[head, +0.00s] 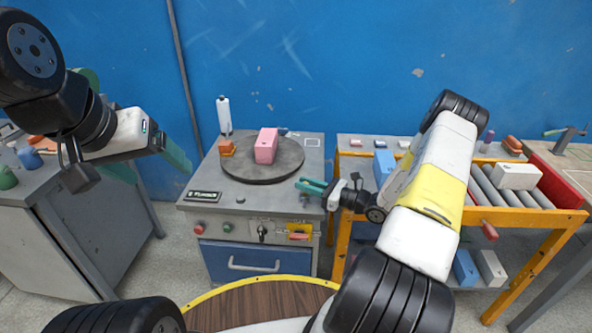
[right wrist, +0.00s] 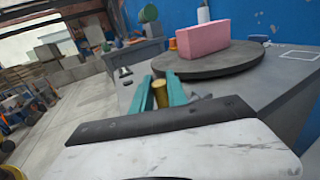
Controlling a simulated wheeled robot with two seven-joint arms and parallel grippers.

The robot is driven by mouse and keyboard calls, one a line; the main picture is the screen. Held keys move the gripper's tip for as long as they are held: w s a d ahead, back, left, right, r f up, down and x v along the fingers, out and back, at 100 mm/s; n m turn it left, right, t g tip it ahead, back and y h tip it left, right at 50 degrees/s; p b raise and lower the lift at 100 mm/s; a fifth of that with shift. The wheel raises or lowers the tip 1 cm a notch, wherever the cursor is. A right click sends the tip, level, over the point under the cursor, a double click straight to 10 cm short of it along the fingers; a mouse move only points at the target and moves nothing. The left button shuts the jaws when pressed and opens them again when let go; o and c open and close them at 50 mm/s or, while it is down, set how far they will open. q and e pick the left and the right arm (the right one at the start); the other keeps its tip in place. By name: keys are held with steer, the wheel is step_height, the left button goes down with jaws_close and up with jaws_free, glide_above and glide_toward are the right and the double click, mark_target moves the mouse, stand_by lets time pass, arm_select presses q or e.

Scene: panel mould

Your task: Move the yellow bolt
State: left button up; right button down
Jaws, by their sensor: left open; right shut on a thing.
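My right gripper (head: 312,187) has teal fingers and is at the front right of the grey cabinet's top. In the right wrist view, its fingers (right wrist: 161,93) are shut on a gold-yellow cylinder, the yellow bolt (right wrist: 160,94). The bolt stands between the two fingers; in the head view I cannot make it out. My left gripper (head: 150,165) is open and empty at the left, in front of the blue wall and well away from the bolt.
A dark round plate (head: 262,174) on the grey cabinet (head: 215,185) carries a pink block (head: 266,146) and an orange piece (head: 227,148). A white bottle (head: 224,115) stands behind. A white square outline (head: 312,142) marks the back right corner. A yellow-framed roller rack (head: 520,222) stands right.

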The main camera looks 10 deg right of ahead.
steer(key=shift+s+f, duration=0.1)
steer(key=shift+s, duration=0.1)
steer(key=c, duration=1.3)
jaws_free()
steer(key=shift+v, duration=3.9)
